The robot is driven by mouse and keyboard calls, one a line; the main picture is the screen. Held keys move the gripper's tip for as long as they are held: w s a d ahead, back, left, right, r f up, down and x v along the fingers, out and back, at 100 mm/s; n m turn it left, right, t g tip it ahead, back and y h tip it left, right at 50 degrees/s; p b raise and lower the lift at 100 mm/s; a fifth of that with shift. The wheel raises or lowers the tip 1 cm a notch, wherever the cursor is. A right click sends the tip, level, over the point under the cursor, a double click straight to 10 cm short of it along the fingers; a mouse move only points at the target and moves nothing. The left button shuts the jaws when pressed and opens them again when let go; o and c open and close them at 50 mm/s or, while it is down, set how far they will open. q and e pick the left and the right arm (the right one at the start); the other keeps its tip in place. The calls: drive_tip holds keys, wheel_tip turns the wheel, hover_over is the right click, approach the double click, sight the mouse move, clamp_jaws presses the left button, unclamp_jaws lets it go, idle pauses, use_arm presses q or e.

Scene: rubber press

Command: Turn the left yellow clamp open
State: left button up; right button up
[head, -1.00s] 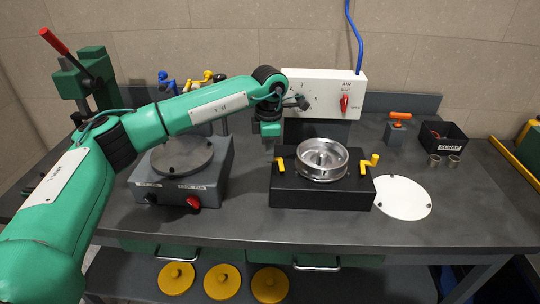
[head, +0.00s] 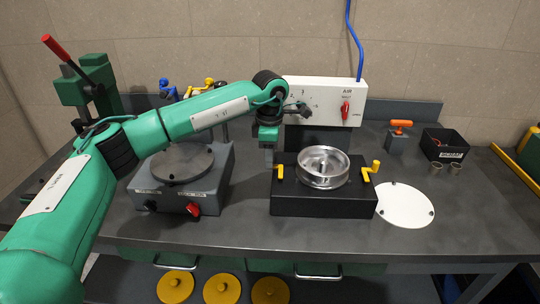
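The left yellow clamp (head: 279,171) stands at the left edge of the black press block (head: 322,205), beside the round metal mould (head: 323,167). The right yellow clamp (head: 372,171) is at the block's right edge, with a raised post and a lever. My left gripper (head: 268,152) points down just above and slightly left of the left clamp. It looks apart from the clamp, but its fingers are too small to tell open from shut. My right gripper is out of view.
A grey hotplate device (head: 181,183) with a red knob stands left of the block. A white AIR panel (head: 325,100) with a red valve is behind. A white disc (head: 404,205) lies at right. A black bin (head: 445,142) and an orange-handled tool (head: 400,130) stand further right.

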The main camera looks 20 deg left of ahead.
use_arm(q)
drive_tip(key=shift+f, duration=0.1)
